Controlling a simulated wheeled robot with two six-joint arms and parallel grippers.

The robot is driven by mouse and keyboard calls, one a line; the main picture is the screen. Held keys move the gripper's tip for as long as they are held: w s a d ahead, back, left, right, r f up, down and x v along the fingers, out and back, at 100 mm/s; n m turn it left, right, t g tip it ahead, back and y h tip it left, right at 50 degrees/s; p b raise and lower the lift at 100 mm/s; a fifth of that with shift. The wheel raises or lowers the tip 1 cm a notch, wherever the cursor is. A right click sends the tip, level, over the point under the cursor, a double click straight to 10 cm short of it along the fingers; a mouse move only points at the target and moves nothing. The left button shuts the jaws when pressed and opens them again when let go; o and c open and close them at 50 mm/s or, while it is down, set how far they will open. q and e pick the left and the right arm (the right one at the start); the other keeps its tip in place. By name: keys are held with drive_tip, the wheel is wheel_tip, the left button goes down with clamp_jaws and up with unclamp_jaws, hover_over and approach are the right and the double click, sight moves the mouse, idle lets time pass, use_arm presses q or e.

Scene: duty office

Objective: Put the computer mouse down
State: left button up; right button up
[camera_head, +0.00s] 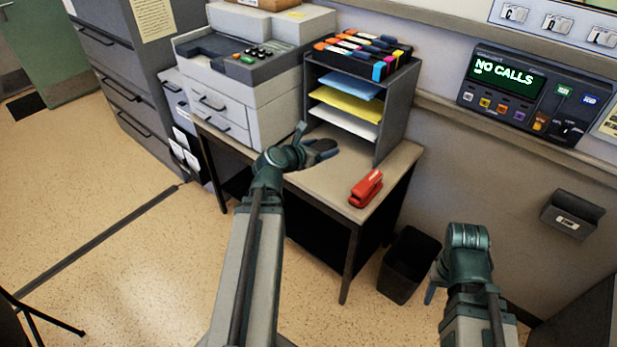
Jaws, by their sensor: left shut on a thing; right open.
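The computer mouse (322,146) is a small dark object at my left gripper (315,144), over the left part of the small table's top. The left gripper is shut on it. The gripper hides part of the mouse, and I cannot tell whether the mouse touches the table. My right gripper (432,289) is low at the right, beside the black waste bin and away from the table. Its wrist hides most of it; one blue finger shows, and it is open with nothing visible in it.
A red stapler (366,188) lies on the table (330,183) near its front right corner. A printer (250,75) and a paper tray rack (391,105) stand behind. The table top between gripper and stapler is clear. A black bin (405,265) stands on the floor.

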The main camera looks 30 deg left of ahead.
use_arm(q)
wheel_tip(320, 180, down, 17)
drive_tip(key=b, duration=1.5)
drive_tip(key=shift+d+r+m+h, duration=0.15)
drive_tip(key=shift+d+m+h, duration=0.15)
drive_tip(key=shift+d, duration=0.1)
use_arm(e)
wheel_tip(320, 180, down, 17)
drive_tip(key=shift+r, duration=0.2)
use_arm(q)
drive_tip(key=shift+w+r, duration=0.1)
drive_tip(key=shift+w, duration=0.05)
